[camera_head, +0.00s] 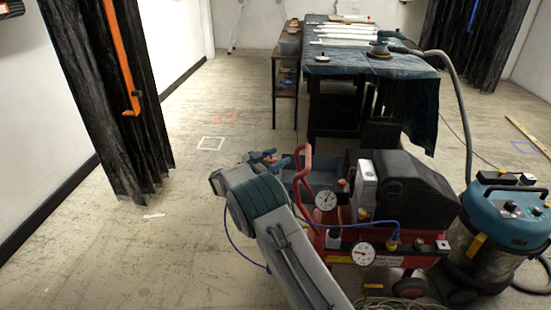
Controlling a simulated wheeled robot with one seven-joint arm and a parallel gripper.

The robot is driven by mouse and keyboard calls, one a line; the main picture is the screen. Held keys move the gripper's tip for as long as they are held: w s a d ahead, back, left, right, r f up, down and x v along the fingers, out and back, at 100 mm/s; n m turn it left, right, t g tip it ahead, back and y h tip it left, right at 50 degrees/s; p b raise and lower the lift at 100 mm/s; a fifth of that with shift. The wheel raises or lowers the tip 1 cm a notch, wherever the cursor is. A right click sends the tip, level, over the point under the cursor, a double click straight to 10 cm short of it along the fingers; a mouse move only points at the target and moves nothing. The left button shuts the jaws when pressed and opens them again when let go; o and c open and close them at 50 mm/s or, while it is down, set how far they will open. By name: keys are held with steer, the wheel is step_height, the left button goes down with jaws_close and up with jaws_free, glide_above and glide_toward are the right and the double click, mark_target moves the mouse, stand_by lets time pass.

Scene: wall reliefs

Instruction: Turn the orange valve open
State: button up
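A red and black air compressor (412,190) stands on the floor right of centre, with two round white gauges (326,200) on its near side. A small orange-red knob (342,183) sits by its white box; I cannot tell surely whether this is the orange valve. My grey and teal arm reaches up from the bottom centre and bends just left of the compressor.
A blue shop vacuum (505,215) with a grey hose stands right of the compressor. A blue cable (240,250) hangs beside my arm. A cloth-covered workbench (365,65) is behind. A dark curtain (90,90) hangs at left. Floor between curtain and bench is clear.

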steer(key=p+v, duration=0.2)
steer(key=v, duration=1.2)
steer(key=shift+d, duration=0.1)
steer(key=w+d+r+n+t+y+p, duration=0.2)
steer(key=w+r+y+p, duration=0.15)
steer(key=r, duration=0.55)
steer(key=w+d+r+n+t+y+p, duration=0.15)
steer(key=w+r+y, duration=0.25)
steer(key=r, duration=0.5)
steer(key=s+d+r+n+y+p, duration=0.2)
steer(key=d+r+y+p, duration=0.1)
steer(key=r, duration=0.4)
steer(key=s+d+r+n+y+p, duration=0.1)
steer(key=d+r+n+y+p, duration=0.1)
steer(key=d+r+y+p, duration=0.3)
steer(key=s+d+g+p, duration=0.2)
steer(key=s+d+g, duration=0.2)
steer(key=s, duration=0.9)
steer(key=s+d+r+n+g+h+p, duration=0.1)
steer(key=s+d+g+p, duration=0.2)
steer(key=s+d, duration=0.5)
steer(key=s+d+r+n+g+h+p, duration=0.1)
steer(key=s+d+g+p, duration=0.2)
steer(key=s, duration=1.7)
steer(key=d+g, duration=0.2)
steer(key=d, duration=0.2)
steer(key=shift+g, duration=0.35)
